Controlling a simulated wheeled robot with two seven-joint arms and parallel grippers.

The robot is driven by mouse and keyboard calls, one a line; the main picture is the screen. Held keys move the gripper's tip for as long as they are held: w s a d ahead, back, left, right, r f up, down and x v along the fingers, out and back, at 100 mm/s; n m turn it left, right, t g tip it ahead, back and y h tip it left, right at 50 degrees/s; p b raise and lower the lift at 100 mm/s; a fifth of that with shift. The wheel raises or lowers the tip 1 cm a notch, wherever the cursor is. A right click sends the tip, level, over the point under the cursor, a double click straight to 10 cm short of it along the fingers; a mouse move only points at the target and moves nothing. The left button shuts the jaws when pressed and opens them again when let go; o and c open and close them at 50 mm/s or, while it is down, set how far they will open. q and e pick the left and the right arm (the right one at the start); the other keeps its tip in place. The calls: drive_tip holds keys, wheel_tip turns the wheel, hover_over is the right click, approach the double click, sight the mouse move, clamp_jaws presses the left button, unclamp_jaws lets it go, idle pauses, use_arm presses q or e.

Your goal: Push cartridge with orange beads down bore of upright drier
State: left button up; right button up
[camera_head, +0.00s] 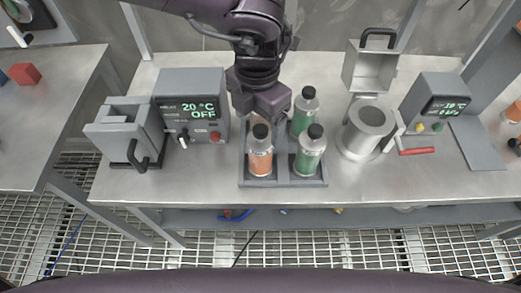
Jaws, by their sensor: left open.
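An orange-filled cartridge (260,157) with a black cap stands upright in the front left of a grey tray (286,183). A second orange thing, mostly hidden, shows just behind it under my left gripper (260,112). Two green cartridges stand on the tray's right side, one in front (309,156) and one behind (302,119). My left gripper is open and points down over the tray's back left; its fingertips partly hide what is between them. The upright grey cylinder (367,132), which looks like the drier, stands right of the tray with its round top showing. My right gripper is not in view.
A grey box with a handle (372,68) stands open behind the cylinder. A red-handled lever (416,151) and a display unit (439,100) are to its right. A heater-like unit (190,105) reading OFF stands left of the tray. The bench front (225,196) is clear.

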sight(260, 128)
use_arm(q)
drive_tip(key=f, duration=0.4)
drive_tip(key=shift+s+d+f+p, duration=0.1)
drive_tip(key=shift+d+f+p, duration=0.15)
drive_tip(key=shift+f+p, duration=0.15)
drive_tip(key=shift+r, duration=0.1)
drive_tip(key=c, duration=1.7)
